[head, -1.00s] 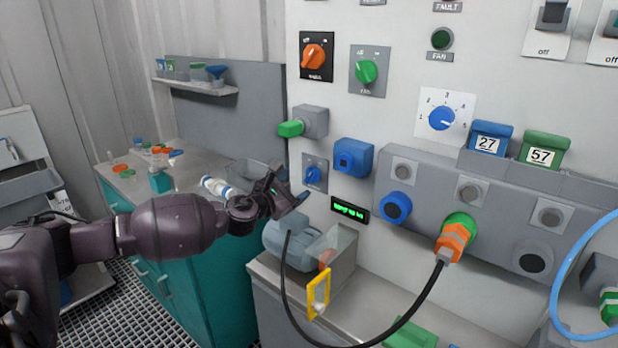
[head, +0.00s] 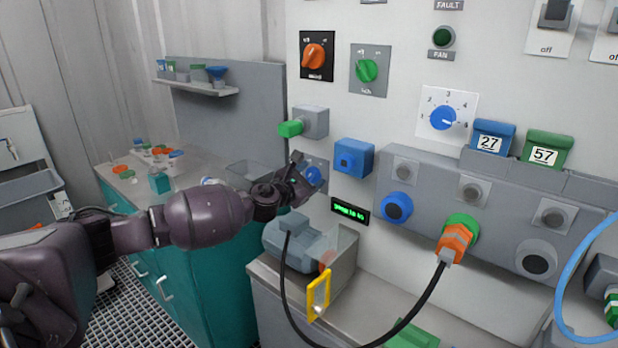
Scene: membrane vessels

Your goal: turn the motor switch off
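A small grey plate with a blue rotary knob (head: 313,174) is on the white panel, below the green connector. Its lettering is too small to read, so I cannot confirm that it is the motor switch. My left gripper (head: 303,176) is at this knob, its fingers apart, one above and one below on the knob's left side. The fingers hide part of the plate, and I cannot tell whether they touch the knob. Above are an orange rotary switch (head: 314,57) on a black plate and a green rotary switch (head: 367,71) on a grey plate. My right gripper is out of view.
A green connector on a grey box (head: 313,122) juts out just above my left gripper. A blue box (head: 353,157) is to its right. A grey-blue pump (head: 288,244) with a black cable stands below. The teal cabinet (head: 208,275) is at left.

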